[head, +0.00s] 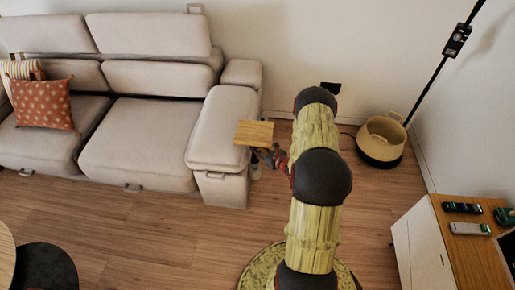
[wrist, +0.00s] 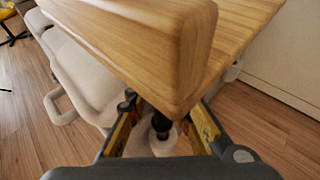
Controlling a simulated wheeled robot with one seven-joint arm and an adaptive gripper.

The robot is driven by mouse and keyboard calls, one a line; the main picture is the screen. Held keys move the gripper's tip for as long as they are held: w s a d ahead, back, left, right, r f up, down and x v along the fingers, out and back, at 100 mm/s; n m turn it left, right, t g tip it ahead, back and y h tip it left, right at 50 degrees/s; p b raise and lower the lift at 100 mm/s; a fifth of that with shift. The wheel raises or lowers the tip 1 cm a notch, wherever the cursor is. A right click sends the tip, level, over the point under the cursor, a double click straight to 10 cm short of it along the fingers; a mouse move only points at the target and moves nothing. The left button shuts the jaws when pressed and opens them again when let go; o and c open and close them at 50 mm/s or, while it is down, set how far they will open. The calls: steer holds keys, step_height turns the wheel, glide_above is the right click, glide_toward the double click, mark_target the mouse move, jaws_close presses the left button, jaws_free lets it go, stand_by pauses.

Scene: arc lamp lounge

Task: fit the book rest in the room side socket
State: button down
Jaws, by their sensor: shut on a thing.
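The book rest (head: 254,133) is a light wooden board. In the head view it is beside the right arm of the beige sofa (head: 223,130), on the room side. In the wrist view the board (wrist: 150,45) fills the upper middle, with a dark stem (wrist: 161,124) below it. My gripper (head: 268,155) is shut on the book rest from below; its fingers with yellow pads (wrist: 163,118) stand either side of the stem. A pale rounded part shows beneath the stem, but I cannot tell if it is the socket or whether they touch.
A woven basket (head: 381,140) and a lamp pole (head: 437,75) stand at the right wall. A low cabinet (head: 470,250) with small devices on it is at the lower right. A round wooden table edge (head: 5,255) and a dark seat (head: 45,268) are at the lower left. Open wooden floor lies between.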

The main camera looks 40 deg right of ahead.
step_height(320, 180, down, 6)
steer(key=b, duration=0.4)
steer(key=shift+b, duration=0.3)
stand_by(1.8)
steer(key=c, duration=1.5)
jaws_free()
steer(key=shift+s, duration=0.1)
steer(key=v, duration=1.1)
steer(key=shift+s+r, duration=0.2)
steer(key=shift+s, duration=0.2)
